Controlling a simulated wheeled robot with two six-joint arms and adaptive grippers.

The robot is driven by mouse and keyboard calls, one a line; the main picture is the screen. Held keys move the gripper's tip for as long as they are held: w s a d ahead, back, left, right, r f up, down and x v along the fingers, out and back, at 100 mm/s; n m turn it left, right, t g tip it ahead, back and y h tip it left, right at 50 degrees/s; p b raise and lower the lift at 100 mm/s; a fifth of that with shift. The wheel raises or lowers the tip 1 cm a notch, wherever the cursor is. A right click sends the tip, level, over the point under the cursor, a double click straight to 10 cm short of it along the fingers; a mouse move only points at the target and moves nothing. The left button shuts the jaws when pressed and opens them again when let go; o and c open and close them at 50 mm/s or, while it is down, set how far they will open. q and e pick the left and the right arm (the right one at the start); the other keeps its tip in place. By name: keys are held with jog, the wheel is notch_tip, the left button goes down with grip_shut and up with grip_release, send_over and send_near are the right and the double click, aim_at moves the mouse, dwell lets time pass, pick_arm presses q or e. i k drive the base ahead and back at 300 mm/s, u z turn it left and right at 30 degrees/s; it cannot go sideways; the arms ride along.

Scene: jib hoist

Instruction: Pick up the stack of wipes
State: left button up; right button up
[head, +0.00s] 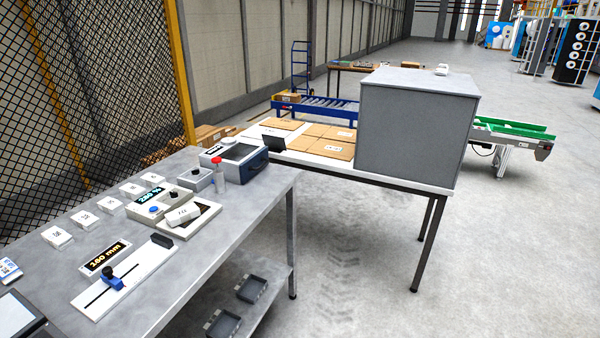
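Several small white labelled blocks, which look like stacks of folded wipes, stand in a row along the back left of the grey workbench (225,235). The nearest stack (57,238) is at the left, and others (84,220) (109,205) (131,190) (152,179) run away from me. A white labelled item (181,215) lies apart from them on a framed tray; I cannot tell whether it is also wipes. Neither of my grippers is in view.
A slide gauge (125,277) with a "160 mm" display (105,258) lies at the front. A display box (152,203), a red-capped bottle (218,172) and a dark blue box (240,160) stand farther back. A big grey cabinet (415,125) stands on the second table.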

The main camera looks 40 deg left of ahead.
aim_at(181, 215)
jog(key=i, duration=1.55)
jog(key=u, duration=0.55)
jog(key=i, duration=0.85)
jog(key=u, duration=1.65)
jog(key=i, duration=0.8)
jog(key=u, duration=0.7)
